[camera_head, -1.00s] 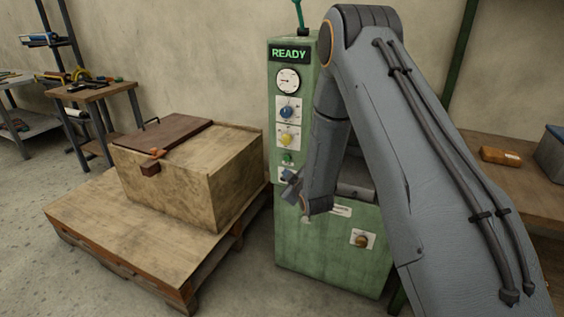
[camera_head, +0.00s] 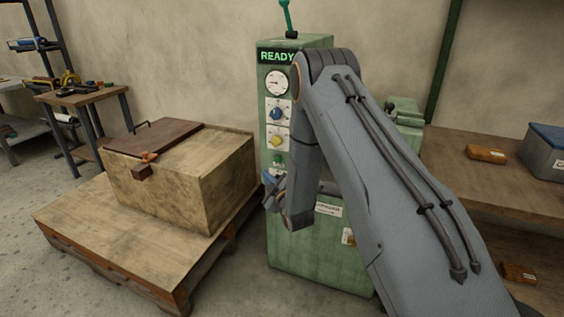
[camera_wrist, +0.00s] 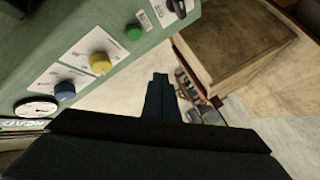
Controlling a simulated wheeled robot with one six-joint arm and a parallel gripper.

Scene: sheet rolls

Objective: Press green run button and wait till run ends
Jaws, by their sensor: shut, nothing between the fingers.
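The green machine (camera_head: 315,255) stands in the middle of the head view, and its display (camera_head: 276,57) reads READY. The small green button (camera_head: 277,159) is on its front panel below a blue knob (camera_head: 277,114) and a yellow knob (camera_head: 276,141). In the wrist view the green button (camera_wrist: 134,32) is at the top, beside the yellow knob (camera_wrist: 100,63). My gripper (camera_head: 270,193) is shut and empty, in front of the panel and below the button in the picture. In the wrist view its fingertips (camera_wrist: 160,77) are apart from the button.
A wooden box (camera_head: 220,175) with a brown lid sits on a pallet (camera_head: 105,250) to the left of the machine. A round gauge (camera_head: 277,83) is above the knobs. A shelf (camera_head: 465,170) with a brown block and a grey bin is at the right. My arm hides part of the machine.

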